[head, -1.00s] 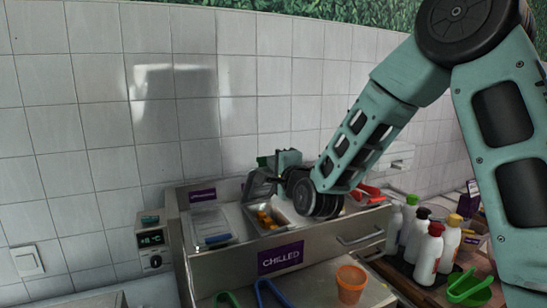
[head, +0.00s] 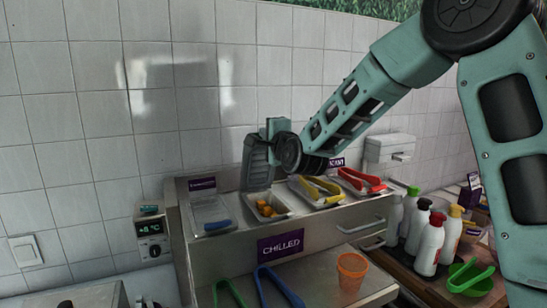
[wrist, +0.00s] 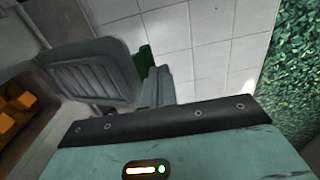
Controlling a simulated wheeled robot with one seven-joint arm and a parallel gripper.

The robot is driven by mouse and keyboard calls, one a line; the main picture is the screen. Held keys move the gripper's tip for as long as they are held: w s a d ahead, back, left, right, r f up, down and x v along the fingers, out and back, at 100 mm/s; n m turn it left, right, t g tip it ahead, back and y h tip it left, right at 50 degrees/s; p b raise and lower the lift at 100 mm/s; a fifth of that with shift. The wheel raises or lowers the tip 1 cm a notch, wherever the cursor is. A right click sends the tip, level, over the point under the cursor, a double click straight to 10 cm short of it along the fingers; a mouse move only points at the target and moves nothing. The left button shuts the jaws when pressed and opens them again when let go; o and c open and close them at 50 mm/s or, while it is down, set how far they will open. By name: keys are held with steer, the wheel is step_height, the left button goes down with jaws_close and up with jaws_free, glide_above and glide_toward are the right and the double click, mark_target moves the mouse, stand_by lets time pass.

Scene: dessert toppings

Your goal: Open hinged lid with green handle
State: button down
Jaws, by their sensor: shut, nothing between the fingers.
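The grey hinged lid (head: 257,172) stands raised and near upright at the back of a steel bin (head: 280,207) that holds orange cubes (head: 265,209). The wrist view shows the lid (wrist: 92,75) at the left, with the green handle (wrist: 145,62) at its edge. My gripper (head: 277,128) is at the lid's top right edge in the head view. Its fingers (wrist: 158,88) are shut and empty, close beside the green handle. I cannot tell whether they touch the lid. The handle is not clearly visible in the head view.
A flat lid with a blue handle (head: 211,222) covers the bin to the left. Yellow tongs (head: 318,188) and red tongs (head: 360,180) lie to the right. Below are blue tongs (head: 275,284), an orange cup (head: 352,272) and several bottles (head: 430,245). The tiled wall is close behind.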

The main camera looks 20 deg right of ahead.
steer(key=w+r+b, duration=0.1)
steer(key=w+b, duration=0.2)
steer(key=w, duration=0.3)
steer(key=shift+r, duration=0.3)
stand_by(0.3)
